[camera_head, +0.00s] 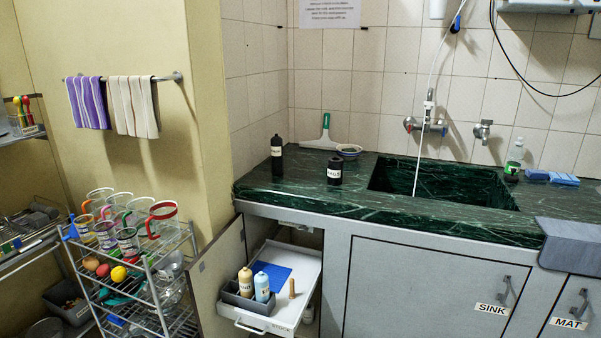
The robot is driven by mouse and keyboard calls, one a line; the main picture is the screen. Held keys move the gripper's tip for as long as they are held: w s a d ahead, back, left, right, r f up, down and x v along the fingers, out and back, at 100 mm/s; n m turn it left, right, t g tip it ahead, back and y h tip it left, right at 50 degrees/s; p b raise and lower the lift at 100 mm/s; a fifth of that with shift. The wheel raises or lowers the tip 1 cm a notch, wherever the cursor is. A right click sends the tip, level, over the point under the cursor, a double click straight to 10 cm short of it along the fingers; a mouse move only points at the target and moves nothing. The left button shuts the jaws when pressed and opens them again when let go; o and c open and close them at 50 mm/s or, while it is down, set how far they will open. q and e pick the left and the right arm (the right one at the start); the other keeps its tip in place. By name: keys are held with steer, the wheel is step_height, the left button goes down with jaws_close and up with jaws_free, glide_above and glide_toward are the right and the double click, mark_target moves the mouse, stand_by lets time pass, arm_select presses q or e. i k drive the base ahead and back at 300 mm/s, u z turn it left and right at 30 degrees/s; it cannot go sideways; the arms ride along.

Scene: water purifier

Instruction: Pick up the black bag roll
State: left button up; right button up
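A short black cylinder with a white label (334,171), which looks like the black bag roll, stands upright on the green marble counter (300,196), left of the sink basin. Its label is too small to read surely. A taller black bottle (276,158) with a white label stands to its left, apart from it. Neither of my grippers is in view, and nothing touches the cylinder.
The sink (440,182) is to the right. Below, an open drawer (300,262) and door (219,273) stick out. A rack with jugs (160,285) stands left.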

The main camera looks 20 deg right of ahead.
mark_target(336, 164)
steer(key=u, duration=0.35)
steer(key=i, duration=1.6)
steer(key=z, duration=0.8)
